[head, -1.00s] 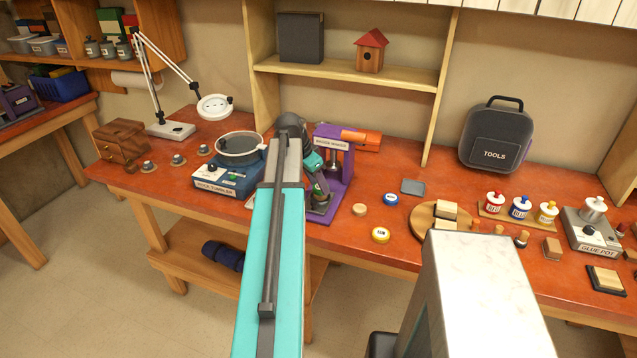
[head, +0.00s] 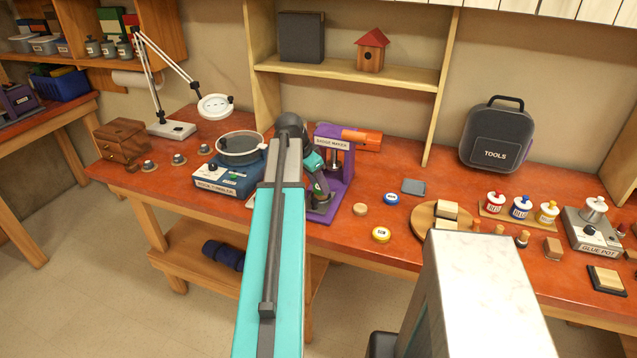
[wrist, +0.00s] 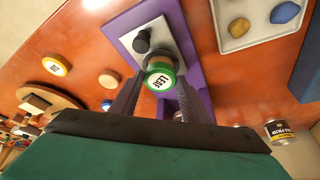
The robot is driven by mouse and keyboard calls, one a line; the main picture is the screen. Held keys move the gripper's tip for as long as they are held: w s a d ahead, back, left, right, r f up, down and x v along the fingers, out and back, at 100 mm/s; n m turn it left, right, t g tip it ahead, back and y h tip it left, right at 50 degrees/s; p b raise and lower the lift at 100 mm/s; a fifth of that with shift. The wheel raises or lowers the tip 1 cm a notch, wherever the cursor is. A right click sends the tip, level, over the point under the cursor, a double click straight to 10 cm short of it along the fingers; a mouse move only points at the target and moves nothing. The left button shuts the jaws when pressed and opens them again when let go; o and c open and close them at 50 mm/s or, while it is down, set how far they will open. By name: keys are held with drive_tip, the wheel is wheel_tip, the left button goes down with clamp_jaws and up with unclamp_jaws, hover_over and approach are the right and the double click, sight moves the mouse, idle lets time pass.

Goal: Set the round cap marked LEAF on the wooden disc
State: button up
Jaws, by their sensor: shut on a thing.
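The round cap marked LEAF (wrist: 160,79), white with a green rim, sits between the fingertips of my gripper (wrist: 160,84) in the wrist view. My gripper is shut on it, in front of the purple badge maker (wrist: 125,42). In the head view my arm hides the cap, and the badge maker (head: 340,160) stands just right of my arm's end. The wooden disc (head: 360,209) lies on the red bench right of the badge maker, with nothing on it. It also shows in the wrist view (wrist: 109,80), left of my gripper.
A blue cap (head: 390,199) and a yellow-rimmed cap (head: 381,234) lie near the disc. A round wooden board with blocks (head: 424,221) stands further right. The rock tumbler (head: 228,180) is left of my arm. A tray with stones (wrist: 238,42) shows in the wrist view.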

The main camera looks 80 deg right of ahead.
drive_tip(key=shift+f+b, duration=0.3)
drive_tip(key=shift+f, duration=0.35)
idle(0.9)
idle(0.6)
drive_tip(key=o, duration=1.5)
drive_tip(key=shift+c, duration=0.2)
drive_tip(key=shift+r, duration=0.2)
drive_tip(key=shift+r+p, duration=1.95)
drive_tip(key=shift+r, duration=1.4)
drive_tip(key=shift+w, duration=0.1)
